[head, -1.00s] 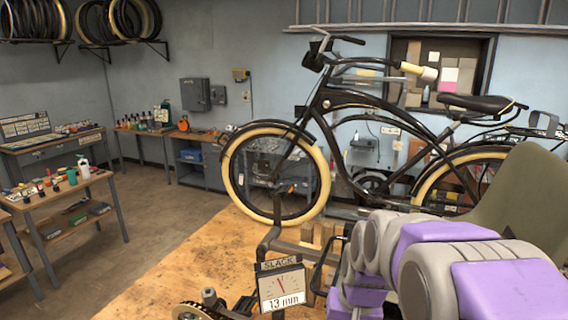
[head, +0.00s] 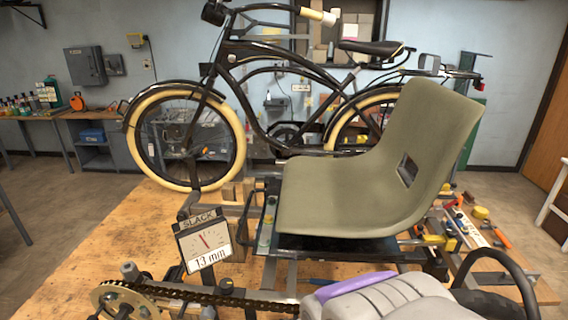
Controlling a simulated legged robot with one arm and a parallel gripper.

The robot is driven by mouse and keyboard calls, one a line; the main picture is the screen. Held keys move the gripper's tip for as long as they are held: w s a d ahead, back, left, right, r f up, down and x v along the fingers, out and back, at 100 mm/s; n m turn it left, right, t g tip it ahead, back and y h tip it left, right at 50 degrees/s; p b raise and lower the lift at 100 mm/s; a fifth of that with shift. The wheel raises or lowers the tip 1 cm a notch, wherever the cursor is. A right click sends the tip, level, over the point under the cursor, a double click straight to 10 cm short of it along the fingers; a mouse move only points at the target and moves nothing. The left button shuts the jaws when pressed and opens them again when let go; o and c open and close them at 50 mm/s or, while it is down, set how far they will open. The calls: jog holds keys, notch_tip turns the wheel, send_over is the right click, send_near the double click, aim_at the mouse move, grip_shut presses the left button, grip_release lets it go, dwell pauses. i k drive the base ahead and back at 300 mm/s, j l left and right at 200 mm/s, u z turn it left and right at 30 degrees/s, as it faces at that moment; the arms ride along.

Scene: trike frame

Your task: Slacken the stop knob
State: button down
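I cannot pick out the stop knob with certainty. The trike frame stands on a wooden bench, with an olive seat (head: 385,185) on its dark rails. A gauge marked SLACK (head: 202,240) at the front of the frame reads 13 mm. Below it a chain (head: 225,298) runs right from a brass-coloured sprocket (head: 125,302). A small grey cylindrical part (head: 129,271) stands above the sprocket; its function is unclear. My grey and purple arm link shows at the bottom edge. My gripper is not in view.
A black bicycle (head: 262,65) with cream tyres stands behind the bench. Wooden blocks (head: 238,191) sit near the gauge. Several tools and a yellow clamp (head: 440,241) lie right of the seat. The bench top (head: 110,240) is clear at the left.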

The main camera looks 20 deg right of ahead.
aim_at(451, 233)
jog(key=k+l, duration=0.25)
jog(key=l, duration=0.15)
jog(key=k+l+z, duration=0.1)
jog(key=k+l, duration=0.15)
jog(key=l, duration=0.15)
jog(key=k+l, duration=0.25)
jog(key=l, duration=0.2)
jog(key=k+l, duration=0.25)
jog(key=l, duration=0.15)
jog(key=l+z, duration=0.15)
jog(key=l, duration=0.75)
jog(key=i+l+u, duration=0.1)
jog(key=i, duration=0.3)
